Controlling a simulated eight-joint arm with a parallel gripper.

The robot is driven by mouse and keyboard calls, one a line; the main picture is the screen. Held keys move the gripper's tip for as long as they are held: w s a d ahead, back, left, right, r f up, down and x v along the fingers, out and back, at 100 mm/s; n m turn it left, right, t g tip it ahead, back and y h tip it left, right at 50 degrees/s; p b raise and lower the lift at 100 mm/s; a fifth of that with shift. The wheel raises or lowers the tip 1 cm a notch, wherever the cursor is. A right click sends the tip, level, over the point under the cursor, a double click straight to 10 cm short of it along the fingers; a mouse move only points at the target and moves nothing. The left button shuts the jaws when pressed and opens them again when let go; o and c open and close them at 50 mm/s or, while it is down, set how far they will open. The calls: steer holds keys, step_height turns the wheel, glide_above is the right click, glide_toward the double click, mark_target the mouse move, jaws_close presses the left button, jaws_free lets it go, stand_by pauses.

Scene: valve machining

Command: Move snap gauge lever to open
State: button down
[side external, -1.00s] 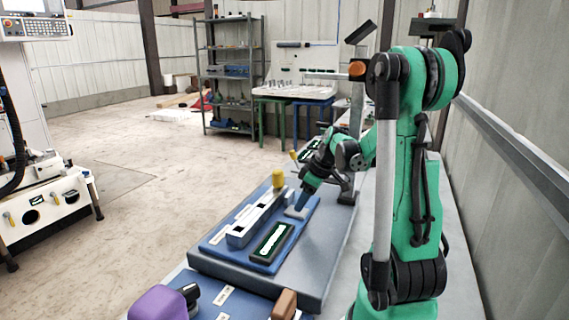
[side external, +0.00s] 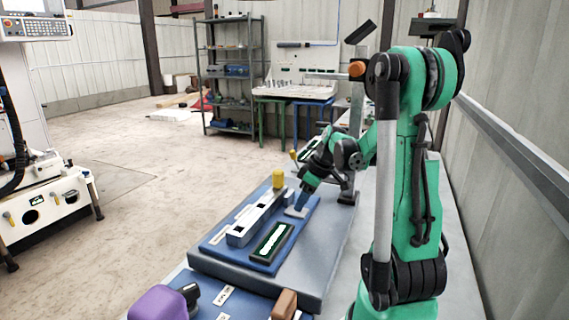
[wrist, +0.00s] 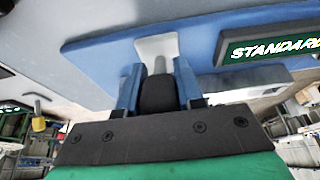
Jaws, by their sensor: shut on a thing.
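My gripper (side external: 300,203) reaches down over the right side of a blue plate (side external: 222,236) that lies on a larger blue-grey slab. In the wrist view my gripper (wrist: 158,72) has its two blue fingers shut on a lever with a dark, rounded grip (wrist: 157,94). The lever's grey shaft runs to a small pale base (wrist: 153,47) on the blue plate. I take this to be the snap gauge lever; no readable label beside it confirms that. In the side view the fingers hide most of the lever, and its angle cannot be told.
A pale grey bar (side external: 250,222) with a yellow knob (side external: 278,179) stands left of my gripper. A dark label plate (side external: 271,243) lies in front, reading "STANDARD" in the wrist view (wrist: 268,47). A purple block (side external: 160,304) and a brown block (side external: 284,305) are nearer the camera.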

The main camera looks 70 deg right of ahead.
steer(key=shift+w, duration=0.1)
steer(key=g, duration=0.1)
steer(key=w+g, duration=0.1)
steer(key=g, duration=0.2)
steer(key=shift+w+r+g, duration=0.2)
steer(key=shift+w+g, duration=0.05)
steer(key=shift+g, duration=0.05)
steer(key=shift+w+f+g, duration=0.1)
steer(key=shift+w+g, duration=0.2)
steer(key=shift+g, duration=0.6)
steer(key=shift+w+g, duration=0.3)
steer(key=shift+g, duration=0.6)
steer(key=c, duration=0.6)
jaws_free()
steer(key=shift+o, duration=0.2)
steer(key=shift+v, duration=2.8)
